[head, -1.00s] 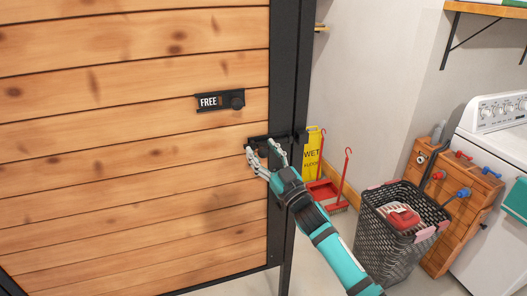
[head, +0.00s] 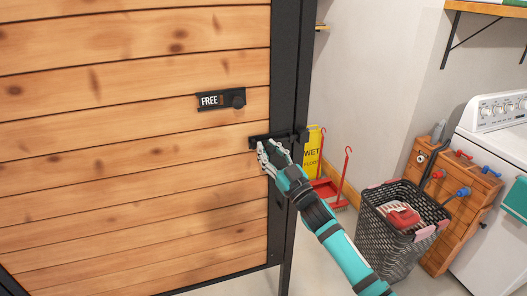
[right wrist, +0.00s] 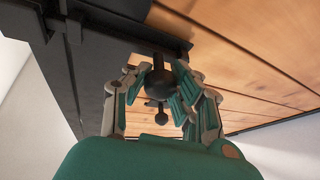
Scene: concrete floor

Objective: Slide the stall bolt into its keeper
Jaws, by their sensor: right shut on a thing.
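The black stall bolt (head: 259,140) is mounted on the wooden stall door (head: 130,140) near its right edge. My right gripper (head: 267,153) is shut on the bolt's round dark knob (right wrist: 157,82), which sits between the fingers in the right wrist view (right wrist: 160,90). A small black bracket (head: 302,135), seemingly the keeper, is on the dark post (head: 293,60) right of the bolt. The fingers hide part of the bolt; I cannot tell whether its bar is inside the bracket. My left gripper is not in view.
A black indicator plate reading FREE (head: 210,101) sits above the bolt. Right of the post stand a yellow wet-floor sign (head: 312,150), a red dustpan (head: 325,188), a dark laundry basket (head: 395,245) and a white washing machine (head: 495,130). Floor shows between post and basket.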

